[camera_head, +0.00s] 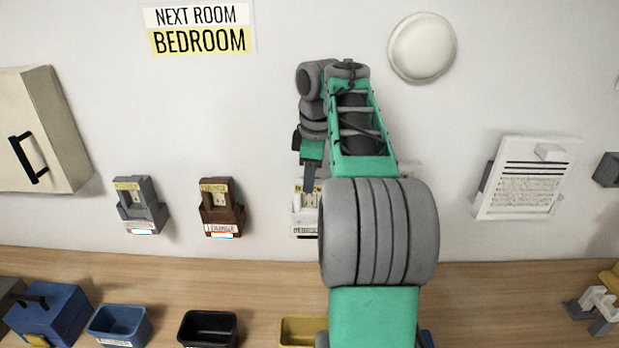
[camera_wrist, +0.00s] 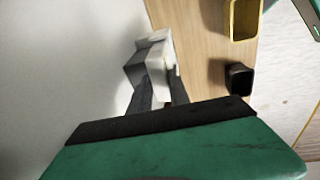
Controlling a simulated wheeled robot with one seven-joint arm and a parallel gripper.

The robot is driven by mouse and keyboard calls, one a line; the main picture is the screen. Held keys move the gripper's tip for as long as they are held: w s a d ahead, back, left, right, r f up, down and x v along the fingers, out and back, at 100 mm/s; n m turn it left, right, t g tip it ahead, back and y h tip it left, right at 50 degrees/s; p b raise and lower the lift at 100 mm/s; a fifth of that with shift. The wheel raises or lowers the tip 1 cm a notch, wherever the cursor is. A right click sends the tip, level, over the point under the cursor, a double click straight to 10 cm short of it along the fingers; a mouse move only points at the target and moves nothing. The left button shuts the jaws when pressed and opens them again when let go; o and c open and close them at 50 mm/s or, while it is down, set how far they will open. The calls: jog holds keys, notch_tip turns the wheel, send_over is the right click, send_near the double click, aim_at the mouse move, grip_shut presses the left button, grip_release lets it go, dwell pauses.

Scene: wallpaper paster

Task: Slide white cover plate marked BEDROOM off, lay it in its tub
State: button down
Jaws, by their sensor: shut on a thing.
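A white cover plate (camera_head: 299,204) sits at a small mount on the wall, the third from the left; its label is too small to read for sure. My gripper (camera_head: 308,186) reaches down to it from above. In the wrist view, my gripper (camera_wrist: 161,82) is shut on the white plate (camera_wrist: 156,52), which is close to the wall; I cannot tell whether it is still seated. A yellow tub (camera_head: 302,322) stands on the bench below, also seen in the wrist view (camera_wrist: 232,22). My arm hides the plate's right side.
Grey (camera_head: 140,205) and brown (camera_head: 220,207) wall units are to the left. A blue tub (camera_head: 118,318) and black tub (camera_head: 208,318) stand on the bench (camera_head: 175,275). A sign (camera_head: 199,28) reads NEXT ROOM BEDROOM.

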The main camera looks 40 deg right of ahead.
jog(key=shift+r+p, duration=2.35)
jog(key=shift+r, duration=0.4)
notch_tip(320, 180, up, 4)
jog(key=p, duration=0.4)
jog(key=shift+f, duration=0.1)
